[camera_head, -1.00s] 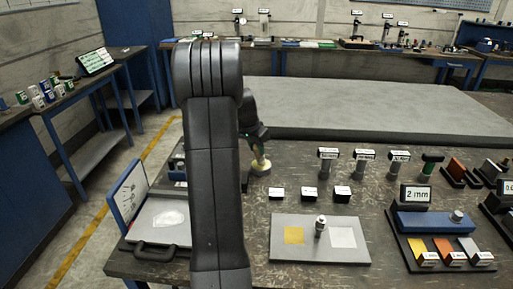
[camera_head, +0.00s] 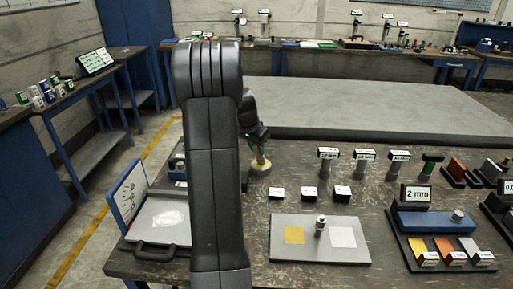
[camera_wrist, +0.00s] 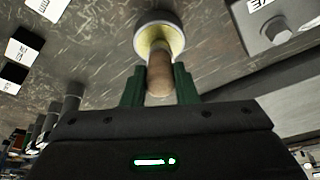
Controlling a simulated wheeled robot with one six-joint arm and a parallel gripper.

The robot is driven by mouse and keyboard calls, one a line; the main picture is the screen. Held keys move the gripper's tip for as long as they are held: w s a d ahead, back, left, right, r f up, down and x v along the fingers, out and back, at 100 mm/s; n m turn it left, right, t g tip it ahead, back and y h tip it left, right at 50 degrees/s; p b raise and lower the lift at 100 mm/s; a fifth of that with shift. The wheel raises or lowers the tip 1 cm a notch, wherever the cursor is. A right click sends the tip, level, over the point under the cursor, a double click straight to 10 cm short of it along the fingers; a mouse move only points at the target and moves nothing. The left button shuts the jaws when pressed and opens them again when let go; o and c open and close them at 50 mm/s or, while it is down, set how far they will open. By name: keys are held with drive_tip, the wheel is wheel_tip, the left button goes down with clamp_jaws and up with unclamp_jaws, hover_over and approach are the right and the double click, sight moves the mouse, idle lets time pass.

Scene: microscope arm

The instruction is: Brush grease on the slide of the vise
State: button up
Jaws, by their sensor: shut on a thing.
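My gripper (camera_wrist: 159,85) is shut on the brush (camera_wrist: 160,72), with a green finger on each side of its wooden handle. The brush's far end is in or over a round grey-rimmed pot (camera_wrist: 178,27) with yellowish contents. Whether the bristles touch the grease is hidden. In the head view, my gripper (camera_head: 258,146) is just right of my arm, and the yellow-sided pot (camera_head: 260,169) stands below it on the dark bench. I cannot make out the vise or its slide for certain; my arm hides part of the bench.
Small labelled blocks (camera_head: 309,193) stand right of the pot. A grey plate (camera_head: 320,252) with yellow and white squares lies in front. A blue block (camera_head: 430,222) stands right, and a grey case (camera_head: 160,220) with a blue lid left. Labelled upright tools (camera_head: 362,163) stand farther back.

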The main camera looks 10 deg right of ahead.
drive_tip(key=shift+r+p, duration=2.3)
drive_tip(key=shift+r, duration=1.2)
